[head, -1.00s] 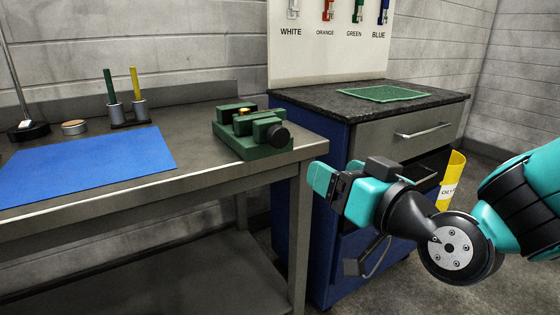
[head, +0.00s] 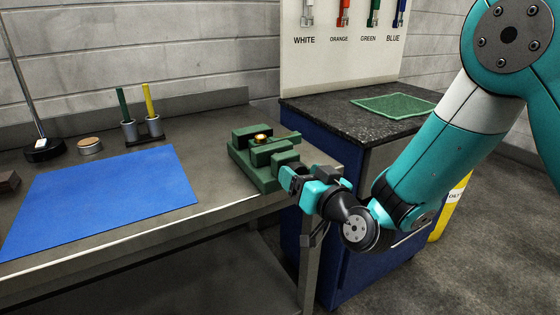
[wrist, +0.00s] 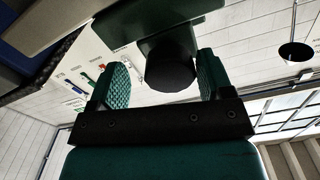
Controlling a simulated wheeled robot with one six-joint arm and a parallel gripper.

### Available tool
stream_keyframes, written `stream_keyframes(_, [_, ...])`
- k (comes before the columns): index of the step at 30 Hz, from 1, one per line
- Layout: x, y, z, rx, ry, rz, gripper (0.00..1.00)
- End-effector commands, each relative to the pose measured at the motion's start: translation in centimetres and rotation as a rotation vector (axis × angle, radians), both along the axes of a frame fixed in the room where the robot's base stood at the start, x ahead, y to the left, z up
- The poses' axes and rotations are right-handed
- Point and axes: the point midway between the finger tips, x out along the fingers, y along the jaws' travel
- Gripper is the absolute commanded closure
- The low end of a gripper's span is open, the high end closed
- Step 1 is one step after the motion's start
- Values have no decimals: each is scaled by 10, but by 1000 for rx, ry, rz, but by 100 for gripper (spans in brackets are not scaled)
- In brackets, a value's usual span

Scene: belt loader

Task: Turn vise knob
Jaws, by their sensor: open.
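The green vise (head: 245,158) sits at the right front corner of the metal bench, with a small brass-coloured piece (head: 261,138) held in it. In the wrist view the dark round knob (wrist: 170,72) shows below the green vise body (wrist: 152,22), between my two green ribbed fingers.
A blue mat (head: 105,198) lies on the bench left of the vise. A blue cabinet (head: 330,150) with a dark top and green mat (head: 392,107) stands close to the right.

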Motion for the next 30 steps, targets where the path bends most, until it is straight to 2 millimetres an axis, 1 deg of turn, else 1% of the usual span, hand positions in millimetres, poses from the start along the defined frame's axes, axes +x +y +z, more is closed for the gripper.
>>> stream_keyframes(6, [-2,12,1,1,-4,17,27])
stream_keyframes(10, [-4,16,1,1,-4,23,27])
stream_keyframes(11, [-4,17,1,1,-3,24,34])
stream_keyframes(12, [-4,17,1,0,-4,24,43])
stream_keyframes(14, [-4,17,1,1,-3,24,57])
stream_keyframes(15, [-4,17,1,1,-3,24,66])
stream_keyframes(16, [-4,17,1,1,-3,24,73])
stream_keyframes(17, [-4,17,1,1,-3,24,76])
stream_keyframes(23, [-3,16,1,5,1,22,76])
stream_keyframes(30, [-3,14,0,65,42,19,76])
